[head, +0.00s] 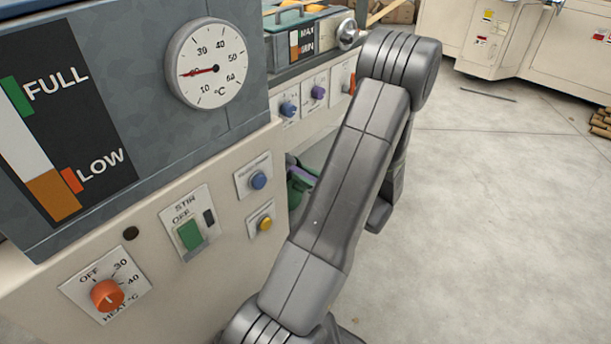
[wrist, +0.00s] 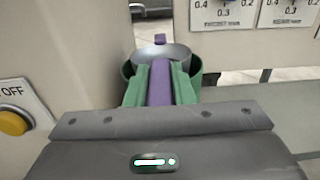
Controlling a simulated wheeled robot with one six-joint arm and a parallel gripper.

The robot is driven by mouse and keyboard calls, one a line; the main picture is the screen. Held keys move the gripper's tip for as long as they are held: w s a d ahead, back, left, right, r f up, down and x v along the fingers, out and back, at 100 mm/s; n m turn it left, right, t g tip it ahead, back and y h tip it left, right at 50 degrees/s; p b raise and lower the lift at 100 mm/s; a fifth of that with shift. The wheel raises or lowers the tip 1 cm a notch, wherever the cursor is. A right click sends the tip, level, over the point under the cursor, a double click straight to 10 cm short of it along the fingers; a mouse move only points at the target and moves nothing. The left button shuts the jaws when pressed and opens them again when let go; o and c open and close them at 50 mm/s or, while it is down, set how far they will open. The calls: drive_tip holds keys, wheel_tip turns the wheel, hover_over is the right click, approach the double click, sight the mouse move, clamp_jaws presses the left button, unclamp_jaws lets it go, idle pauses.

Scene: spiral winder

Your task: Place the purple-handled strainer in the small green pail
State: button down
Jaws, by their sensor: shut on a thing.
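The purple-handled strainer (wrist: 160,82) shows in the wrist view, its handle running forward from between the two green fingers of my gripper (wrist: 160,92). My gripper is shut on the handle. The strainer's silver bowl (wrist: 162,52) lies ahead of the fingers, with a small purple tab at its far end. The small green pail (wrist: 196,73) shows on both sides of the bowl, which appears over its opening. I cannot tell whether the bowl touches the pail. In the head view, a bit of purple handle (head: 302,173) and green shows beside my arm, which hides most of the gripper.
A machine panel with a yellow button (wrist: 14,122) stands close on the left. Another panel with dials (wrist: 290,10) stands behind to the right. In the head view, the gauge cabinet (head: 235,120) fills the left, and open concrete floor (head: 470,220) lies on the right.

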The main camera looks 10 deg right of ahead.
drive_tip(key=shift+f, duration=0.5)
drive_tip(key=c, duration=1.3)
unclamp_jaws()
drive_tip(key=shift+o, duration=0.2)
drive_tip(key=shift+r, duration=0.1)
drive_tip(key=shift+r, duration=0.55)
drive_tip(key=p+v, duration=0.2)
drive_tip(key=v, duration=1)
drive_tip(key=shift+p, duration=0.4)
